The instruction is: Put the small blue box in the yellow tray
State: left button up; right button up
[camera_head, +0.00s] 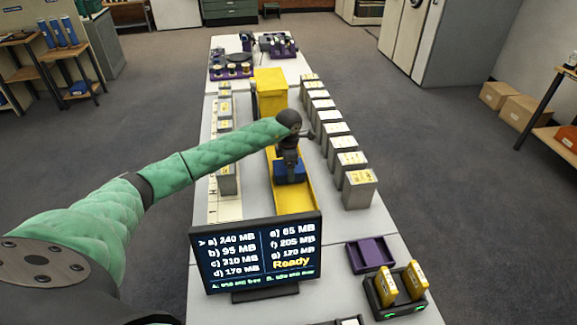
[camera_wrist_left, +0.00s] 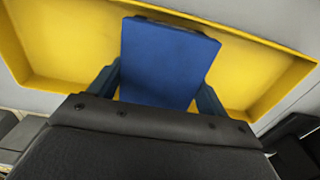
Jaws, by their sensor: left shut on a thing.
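The small blue box (camera_head: 289,172) is held by my left gripper (camera_head: 289,160) over the yellow tray (camera_head: 297,199). In the left wrist view the blue box (camera_wrist_left: 168,62) sits between the two fingers of my left gripper (camera_wrist_left: 160,88), which are shut on its sides. The yellow tray (camera_wrist_left: 55,60) spreads behind and around the box in that view. I cannot tell whether the box touches the tray floor. The left arm partly covers the tray in the head view. My right gripper is not in view.
A row of grey boxes (camera_head: 360,187) with yellow labels stands right of the tray, and more grey boxes (camera_head: 227,180) stand left. A yellow block (camera_head: 270,92) is at the far end. A monitor (camera_head: 257,255), purple tray (camera_head: 371,254) and dark holder (camera_head: 396,295) are at the front.

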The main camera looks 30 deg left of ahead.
pick_arm(q)
jog(key=shift+f, duration=0.25)
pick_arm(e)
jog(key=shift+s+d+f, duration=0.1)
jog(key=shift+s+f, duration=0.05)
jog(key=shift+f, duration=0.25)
pick_arm(q)
jog(key=shift+f, duration=0.1)
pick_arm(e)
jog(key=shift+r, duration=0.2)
pick_arm(q)
jog(key=o, duration=1.1)
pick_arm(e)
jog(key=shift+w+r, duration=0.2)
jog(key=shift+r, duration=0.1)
